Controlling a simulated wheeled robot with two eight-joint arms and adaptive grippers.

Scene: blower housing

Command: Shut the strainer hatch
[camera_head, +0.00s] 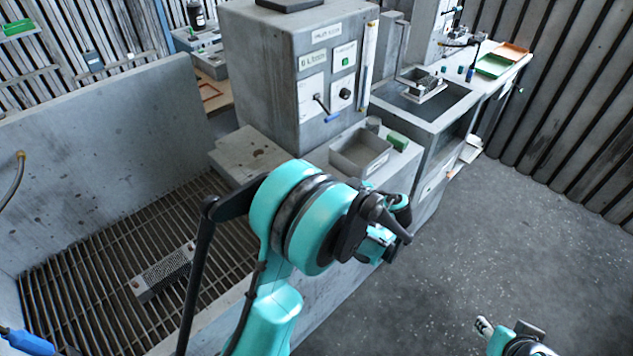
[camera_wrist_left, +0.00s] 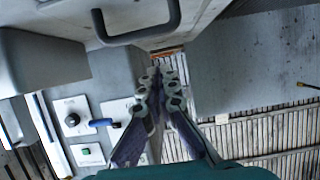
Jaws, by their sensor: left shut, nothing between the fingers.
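In the left wrist view a grey metal panel (camera_wrist_left: 110,18) with a dark U-shaped handle (camera_wrist_left: 140,35) crosses the top; I cannot tell for sure whether it is the strainer hatch. My left gripper (camera_wrist_left: 160,82) is shut and empty, its fingertips below the handle in the picture and apart from it. In the head view my teal left arm covers the middle, and its gripper fingers cannot be made out. No strainer hatch can be clearly picked out there. Part of my right gripper (camera_head: 484,326) shows at the bottom right edge, away from the housing.
A grey control cabinet (camera_head: 260,85) with a blue-tipped lever (camera_head: 330,117) stands behind my arm. An open grey bin (camera_head: 361,157) and a green block (camera_head: 397,140) sit beside it. A perforated metal block (camera_head: 167,272) lies on the grating. Floor at right is clear.

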